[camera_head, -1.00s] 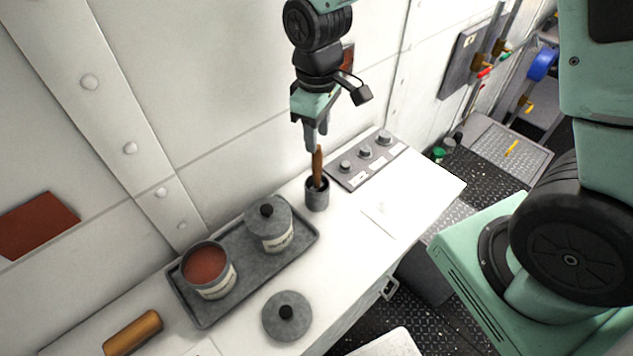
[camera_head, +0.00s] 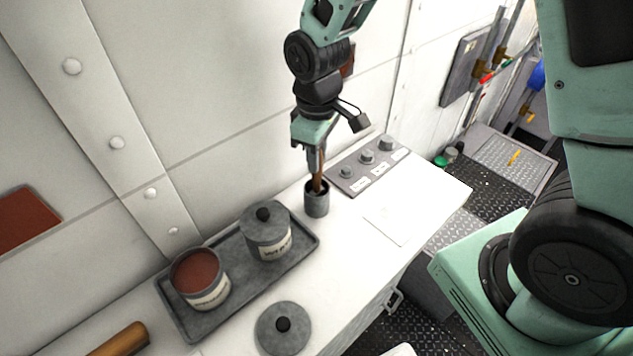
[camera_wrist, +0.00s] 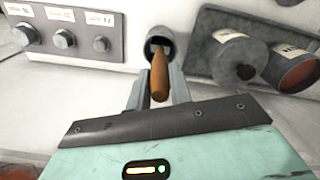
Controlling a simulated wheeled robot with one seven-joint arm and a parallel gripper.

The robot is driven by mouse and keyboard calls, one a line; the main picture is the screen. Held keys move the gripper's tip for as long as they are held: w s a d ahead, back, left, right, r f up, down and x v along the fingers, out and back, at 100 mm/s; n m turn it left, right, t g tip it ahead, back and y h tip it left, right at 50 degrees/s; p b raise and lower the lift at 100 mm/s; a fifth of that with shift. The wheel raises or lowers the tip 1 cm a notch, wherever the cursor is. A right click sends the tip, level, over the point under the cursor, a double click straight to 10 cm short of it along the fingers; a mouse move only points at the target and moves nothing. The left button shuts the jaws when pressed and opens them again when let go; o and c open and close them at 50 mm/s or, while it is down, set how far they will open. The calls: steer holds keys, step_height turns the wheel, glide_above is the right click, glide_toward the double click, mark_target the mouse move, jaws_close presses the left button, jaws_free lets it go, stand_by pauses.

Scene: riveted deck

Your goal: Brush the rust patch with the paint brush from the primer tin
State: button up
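The paint brush (camera_head: 318,181) stands handle up in a small grey cup (camera_head: 317,203) on the white bench. Its bristles are hidden in the cup. My gripper (camera_head: 315,165) points down over the cup with its fingers around the upper handle. In the wrist view the brush handle (camera_wrist: 160,76) lies between the two fingers (camera_wrist: 158,92), with small gaps at its sides; the gripper looks open. An open tin (camera_head: 200,280) of red-brown paint stands on the grey tray (camera_head: 190,325). A red-brown patch (camera_head: 25,222) is on the wall at far left; another (camera_head: 347,60) shows partly behind my arm.
A lidded tin (camera_head: 266,235) shares the tray. A loose lid (camera_head: 284,328) lies in front, and a wooden cylindrical handle (camera_head: 120,342) at lower left. A knob panel (camera_head: 367,165) sits right of the cup. A pale sheet (camera_head: 400,219) lies on otherwise clear bench.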

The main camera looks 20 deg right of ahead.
steer(key=shift+r, duration=0.15)
steer(key=shift+r+p, duration=3.9)
steer(key=shift+r, duration=0.5)
steer(key=shift+f, duration=0.1)
